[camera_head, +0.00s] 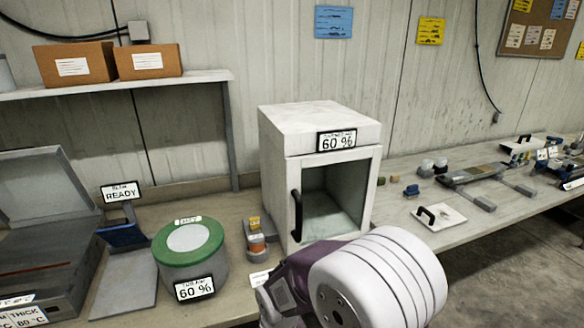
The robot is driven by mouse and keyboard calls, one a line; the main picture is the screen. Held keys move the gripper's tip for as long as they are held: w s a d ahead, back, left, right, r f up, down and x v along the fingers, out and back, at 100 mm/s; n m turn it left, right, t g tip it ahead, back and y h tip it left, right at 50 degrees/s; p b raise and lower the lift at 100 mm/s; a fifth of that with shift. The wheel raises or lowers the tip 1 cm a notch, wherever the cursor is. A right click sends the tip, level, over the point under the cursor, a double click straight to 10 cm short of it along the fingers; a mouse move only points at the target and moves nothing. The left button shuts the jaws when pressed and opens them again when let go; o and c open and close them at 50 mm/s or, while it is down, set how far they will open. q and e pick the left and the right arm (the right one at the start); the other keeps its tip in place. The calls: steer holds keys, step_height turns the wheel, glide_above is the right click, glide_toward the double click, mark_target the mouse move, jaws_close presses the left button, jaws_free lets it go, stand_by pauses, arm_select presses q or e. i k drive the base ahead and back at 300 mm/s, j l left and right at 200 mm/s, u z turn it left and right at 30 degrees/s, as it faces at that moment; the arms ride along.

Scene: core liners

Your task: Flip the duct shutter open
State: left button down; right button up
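No part is plainly marked as the duct shutter. A white plate with a black handle (440,215) lies flat on the bench right of the white cabinet. A similar pale plate with a dark handle (522,146) is farther back at the right. I cannot tell whether either is the shutter. One of my arms, with white bands and purple links, shows at the bottom centre in front of the cabinet. No gripper fingers are visible on it, and I cannot tell which arm it is. The other arm is out of view.
The white cabinet (284,139) has a clear front door with a dark handle (297,215) and a "60 %" label. Tools and small parts crowd the right bench.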

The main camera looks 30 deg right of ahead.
mark_target(254, 223)
steer(key=i+j+z, duration=0.7)
steer(key=j, duration=0.3)
steer(key=i+l, duration=0.05)
steer(key=i, duration=0.05)
